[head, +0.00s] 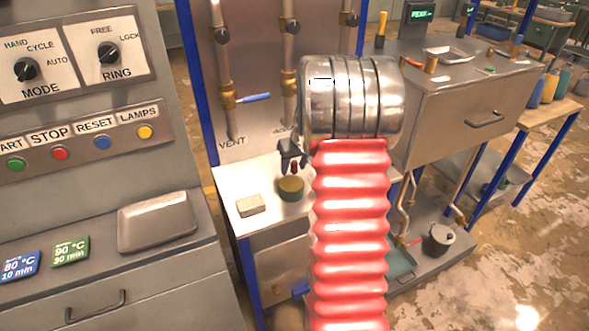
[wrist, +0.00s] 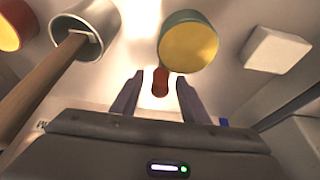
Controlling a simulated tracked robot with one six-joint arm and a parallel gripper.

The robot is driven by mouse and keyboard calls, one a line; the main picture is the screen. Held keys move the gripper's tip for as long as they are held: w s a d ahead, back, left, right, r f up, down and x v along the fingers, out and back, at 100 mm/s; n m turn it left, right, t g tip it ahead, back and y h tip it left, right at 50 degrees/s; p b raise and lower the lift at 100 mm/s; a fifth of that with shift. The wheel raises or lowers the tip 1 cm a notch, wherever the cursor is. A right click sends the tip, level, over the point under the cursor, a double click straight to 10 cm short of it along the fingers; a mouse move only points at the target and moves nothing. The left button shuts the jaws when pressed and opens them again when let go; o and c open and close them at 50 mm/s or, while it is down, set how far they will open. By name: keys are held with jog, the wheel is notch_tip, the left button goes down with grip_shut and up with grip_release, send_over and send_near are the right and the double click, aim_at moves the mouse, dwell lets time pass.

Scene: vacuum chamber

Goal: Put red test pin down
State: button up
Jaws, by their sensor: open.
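The small red test pin (wrist: 160,84) shows in the wrist view between the two dark fingers of my gripper (wrist: 158,90). The fingers are apart, with a gap visible on each side of the pin. In the head view the red pin (head: 294,168) is just below my gripper (head: 291,152), over the white bench top. The pin appears close to a round green pot with a yellow top (wrist: 188,47). I cannot tell whether they touch. The pin's lower end and what it rests on are not clear.
The pot (head: 291,188) and a pale block (head: 250,204) stand on the white bench (head: 230,189). In the wrist view a grey cup (wrist: 84,27) with a wooden handle is at the left. My thick red arm hides the bench's right part. Pipes stand behind.

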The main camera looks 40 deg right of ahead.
aim_at(292, 171)
jog(key=shift+x, duration=1.9)
jog(key=shift+c, duration=0.2)
grip_shut()
